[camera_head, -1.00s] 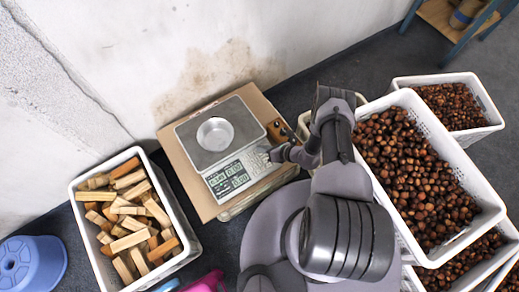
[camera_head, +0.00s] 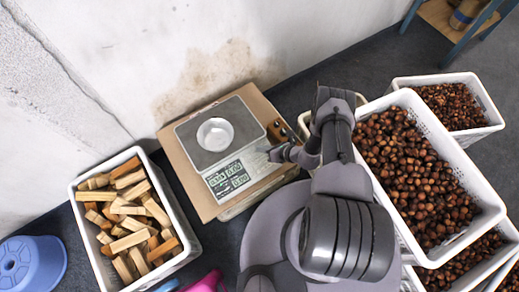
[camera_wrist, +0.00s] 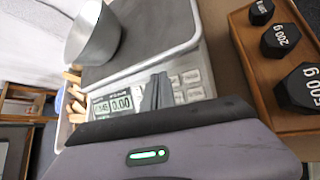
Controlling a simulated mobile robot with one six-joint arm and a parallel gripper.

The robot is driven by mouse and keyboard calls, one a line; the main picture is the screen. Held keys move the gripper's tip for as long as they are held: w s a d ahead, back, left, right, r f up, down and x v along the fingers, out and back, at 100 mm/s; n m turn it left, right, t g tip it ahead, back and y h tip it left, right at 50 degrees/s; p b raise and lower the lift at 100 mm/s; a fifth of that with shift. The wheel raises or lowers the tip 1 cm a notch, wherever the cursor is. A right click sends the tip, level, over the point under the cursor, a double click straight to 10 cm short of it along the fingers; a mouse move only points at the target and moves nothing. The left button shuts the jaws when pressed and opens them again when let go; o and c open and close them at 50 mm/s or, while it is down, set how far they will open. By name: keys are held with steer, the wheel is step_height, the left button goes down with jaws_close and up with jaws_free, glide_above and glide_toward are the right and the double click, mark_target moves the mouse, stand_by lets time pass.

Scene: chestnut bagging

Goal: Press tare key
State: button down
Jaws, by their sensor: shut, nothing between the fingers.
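The kitchen-type scale (camera_head: 182,133) stands on a brown board, with a grey plate and a metal bowl (camera_head: 215,134) on it. The bowl also shows in the wrist view (camera_wrist: 93,35). The scale's display (camera_head: 228,178) is lit, and in the wrist view the display (camera_wrist: 112,103) has a readout of 0.00. The keypad (camera_wrist: 192,84) lies right of the display. My gripper (camera_head: 272,155) is shut and empty, at the keypad's right side in the head view. In the wrist view its fingertips (camera_wrist: 157,88) cover part of the keys. I cannot tell whether they touch a key.
A wooden tray (camera_wrist: 255,75) of black weights (camera_wrist: 281,39) lies beside the scale. A white crate of wood blocks (camera_head: 188,243) stands at left. White crates of chestnuts (camera_head: 483,190) stand at right. A blue stool (camera_head: 45,262) is at lower left, and a wall is behind.

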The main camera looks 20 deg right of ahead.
steer(key=shift+f, duration=0.1)
steer(key=shift+w+f+b, duration=0.1)
steer(key=shift+f+b, duration=0.2)
steer(key=shift+b, duration=0.3)
steer(key=shift+w+a+f, duration=0.1)
steer(key=shift+f, duration=0.2)
stand_by(0.5)
steer(key=shift+r, duration=0.1)
steer(key=shift+s+r+p, duration=0.2)
steer(key=shift+r+p, duration=0.15)
steer(key=shift+r, duration=0.25)
steer(key=shift+r, duration=0.1)
steer(key=r+p, duration=0.1)
steer(key=s+r+p, duration=0.1)
steer(key=r+p, duration=0.2)
steer(key=shift+s+d+r, duration=0.25)
steer(key=shift+d+r, duration=0.05)
